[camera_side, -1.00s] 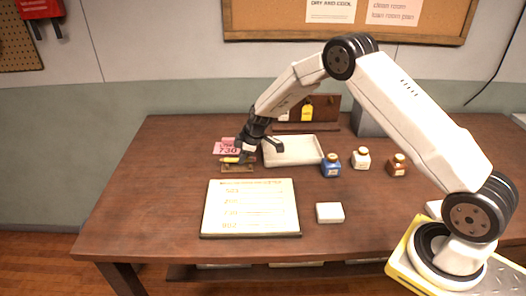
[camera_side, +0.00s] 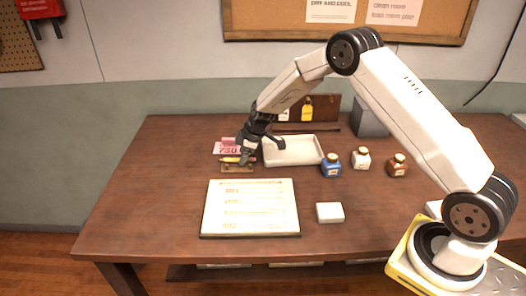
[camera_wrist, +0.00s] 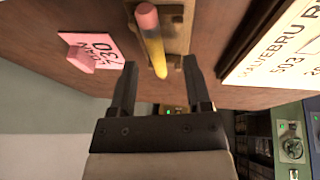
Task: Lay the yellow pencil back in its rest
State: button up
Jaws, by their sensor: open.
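The yellow pencil (camera_wrist: 154,50), with a pink eraser end, lies lengthwise along its wooden rest (camera_wrist: 178,40) in the wrist view. In the side view the pencil (camera_side: 231,160) appears at the top of the rest (camera_side: 236,170), left of centre on the table. My gripper (camera_wrist: 160,76) is open, its fingertips apart on either side of the pencil's line, with the pencil's near end between them. In the side view my gripper (camera_side: 263,151) is just above and right of the rest. Whether the pencil is fully seated is hard to tell.
A pink tag (camera_side: 228,146) lies behind the rest. A pale tray (camera_side: 292,150) is right of it, close to my gripper. A register board (camera_side: 250,208) lies in front. A blue ink bottle (camera_side: 331,166) and two others stand right. The left table area is clear.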

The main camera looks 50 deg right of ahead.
jog(key=shift+v, duration=3.15)
jog(key=shift+s+r, duration=0.1)
jog(key=shift+s, duration=0.05)
jog(key=s+a+r+m, duration=0.1)
jog(key=s+a+m, duration=0.1)
jog(key=s, duration=0.7)
jog(key=s+a+r+m+g+h, duration=0.1)
jog(key=s+m, duration=0.3)
jog(key=s, duration=0.6)
jog(key=s+a+r+m, duration=0.3)
jog(key=s, duration=0.6)
jog(key=shift+s+h, duration=0.2)
jog(key=shift+h, duration=0.2)
